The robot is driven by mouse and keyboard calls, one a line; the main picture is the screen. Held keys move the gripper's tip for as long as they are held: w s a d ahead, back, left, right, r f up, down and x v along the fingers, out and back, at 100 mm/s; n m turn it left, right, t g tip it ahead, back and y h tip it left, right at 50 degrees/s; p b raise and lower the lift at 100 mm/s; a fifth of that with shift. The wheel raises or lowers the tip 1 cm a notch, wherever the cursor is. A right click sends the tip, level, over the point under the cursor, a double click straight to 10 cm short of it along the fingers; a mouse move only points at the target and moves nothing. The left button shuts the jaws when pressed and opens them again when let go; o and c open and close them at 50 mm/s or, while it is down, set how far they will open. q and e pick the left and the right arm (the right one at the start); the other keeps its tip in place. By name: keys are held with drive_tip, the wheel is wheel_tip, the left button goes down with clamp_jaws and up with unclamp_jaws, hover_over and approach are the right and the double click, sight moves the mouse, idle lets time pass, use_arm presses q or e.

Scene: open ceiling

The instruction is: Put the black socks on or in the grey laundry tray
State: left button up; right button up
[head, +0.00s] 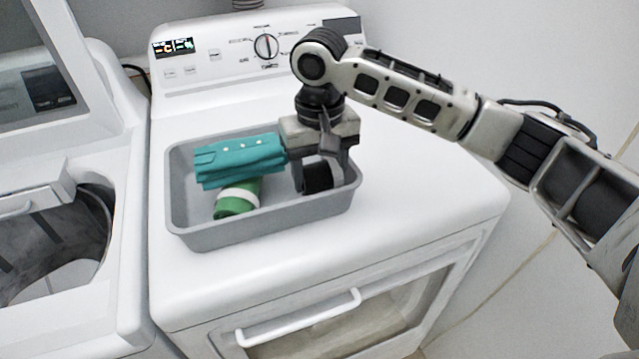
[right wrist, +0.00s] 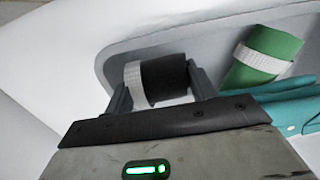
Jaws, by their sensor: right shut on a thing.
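The grey laundry tray (head: 255,232) sits on top of the white dryer. The black socks (right wrist: 163,78), a roll with a white band, are between the fingers of my right gripper (right wrist: 160,92), which is shut on them. In the head view the black socks (head: 317,178) are inside the tray's right end, below my right gripper (head: 318,172), which reaches down into the tray. Whether the socks touch the tray floor I cannot tell. My left gripper is not in view.
A folded teal garment (head: 240,160) and a green roll with a white band (head: 236,203) lie in the tray, left of my gripper. An open top-loading washer (head: 130,290) stands at the left. The dryer top (head: 420,190) right of the tray is clear.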

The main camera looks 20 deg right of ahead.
sight(320, 187)
wheel_tip(320, 187, down, 3)
drive_tip(key=shift+r, duration=0.2)
drive_tip(key=shift+f, duration=0.35)
drive_tip(key=shift+f, duration=0.15)
drive_tip(key=o, duration=0.8)
wheel_tip(320, 187, up, 12)
drive_tip(key=shift+r, duration=0.2)
drive_tip(key=shift+s+f, duration=0.1)
